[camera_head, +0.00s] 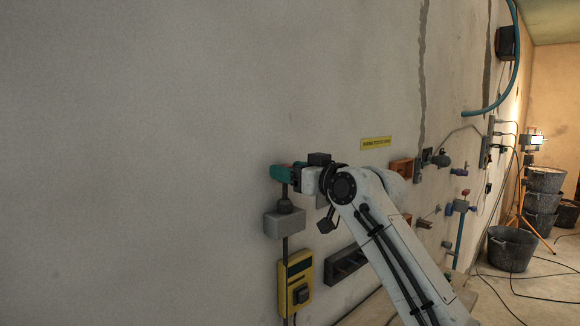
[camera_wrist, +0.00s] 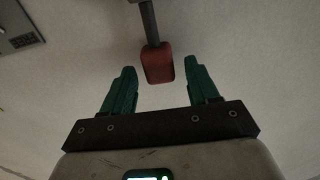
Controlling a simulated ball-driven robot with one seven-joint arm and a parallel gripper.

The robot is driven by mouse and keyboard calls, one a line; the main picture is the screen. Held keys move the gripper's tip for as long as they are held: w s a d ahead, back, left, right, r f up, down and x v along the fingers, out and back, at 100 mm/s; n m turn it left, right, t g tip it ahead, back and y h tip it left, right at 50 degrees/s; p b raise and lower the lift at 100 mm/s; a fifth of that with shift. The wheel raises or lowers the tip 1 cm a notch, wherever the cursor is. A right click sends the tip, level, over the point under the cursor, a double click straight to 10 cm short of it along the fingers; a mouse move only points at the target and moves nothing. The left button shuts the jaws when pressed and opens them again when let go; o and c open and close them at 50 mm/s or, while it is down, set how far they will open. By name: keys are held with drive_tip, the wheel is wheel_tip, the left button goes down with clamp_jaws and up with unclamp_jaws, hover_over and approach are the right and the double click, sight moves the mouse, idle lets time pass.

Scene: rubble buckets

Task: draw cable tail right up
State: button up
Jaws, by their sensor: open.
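The cable tail shows in the wrist view as a dark cable (camera_wrist: 149,22) ending in a red block (camera_wrist: 158,64). My gripper (camera_wrist: 160,70) is open, with one green finger on each side of the block's near end and a gap on both sides. In the head view my green gripper (camera_head: 284,173) is close to the wall, above a grey box (camera_head: 284,223) with a dark collar on top. The dark cable (camera_head: 284,190) rises from that collar to the gripper. The red block is mostly hidden there behind the fingers.
A yellow box (camera_head: 295,280) is on the wall below the grey box, beside a dark slotted tray (camera_head: 345,264). An orange box (camera_head: 401,168), pipes and valves are on the wall to the right. Black buckets (camera_head: 511,249) stand far right. The wall at left is bare.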

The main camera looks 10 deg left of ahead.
drive_tip(key=shift+w+a, duration=0.25)
drive_tip(key=shift+a, duration=0.05)
clamp_jaws()
idle(0.5)
